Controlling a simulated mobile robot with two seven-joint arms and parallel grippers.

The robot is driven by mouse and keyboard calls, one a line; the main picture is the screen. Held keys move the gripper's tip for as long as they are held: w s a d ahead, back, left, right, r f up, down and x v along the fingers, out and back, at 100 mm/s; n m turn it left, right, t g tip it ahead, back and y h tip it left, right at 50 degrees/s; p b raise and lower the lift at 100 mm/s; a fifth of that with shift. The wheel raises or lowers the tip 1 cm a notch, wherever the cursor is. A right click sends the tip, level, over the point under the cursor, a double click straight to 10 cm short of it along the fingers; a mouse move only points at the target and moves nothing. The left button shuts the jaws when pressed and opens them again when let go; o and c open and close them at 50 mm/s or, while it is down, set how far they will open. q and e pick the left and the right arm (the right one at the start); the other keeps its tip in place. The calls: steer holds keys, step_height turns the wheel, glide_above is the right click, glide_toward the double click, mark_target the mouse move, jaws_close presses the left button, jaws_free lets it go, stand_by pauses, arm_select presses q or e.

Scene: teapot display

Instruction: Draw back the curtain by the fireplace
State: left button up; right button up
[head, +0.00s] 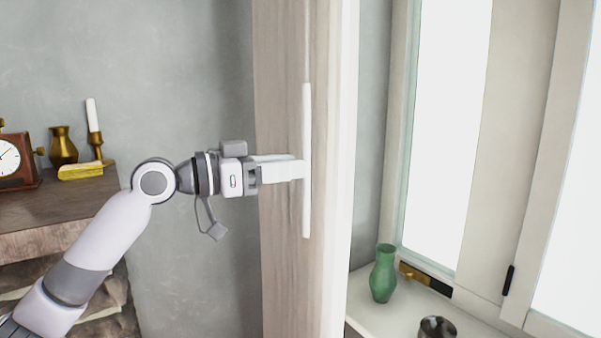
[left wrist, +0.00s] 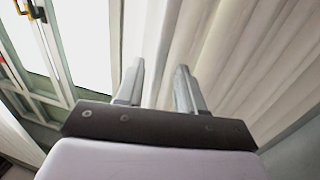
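The curtain (head: 285,270) is a tall, pale beige panel with a white side edge, hanging between the grey wall and the window. A thin white upright bar (head: 306,110) runs along it. My left gripper (head: 300,168) reaches in from the left, level, with its fingertips at the bar's middle. In the left wrist view, the two fingers of my left gripper (left wrist: 160,75) stand apart before the pale folds of the curtain (left wrist: 235,50). I cannot tell whether they touch the bar or cloth. The fireplace (head: 60,220) is at the left, partly behind my arm. My right gripper is not in view.
On the mantel stand a clock (head: 10,160), a brass vase (head: 62,147), a candlestick (head: 94,130) and a yellow object (head: 80,171). A green vase (head: 383,275) and a dark cup (head: 438,328) stand on the sill by the bright window (head: 447,120).

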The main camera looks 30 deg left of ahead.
arm_select(q)
steer(key=b+v, duration=0.1)
steer(key=v, duration=0.2)
steer(key=shift+s, duration=0.15)
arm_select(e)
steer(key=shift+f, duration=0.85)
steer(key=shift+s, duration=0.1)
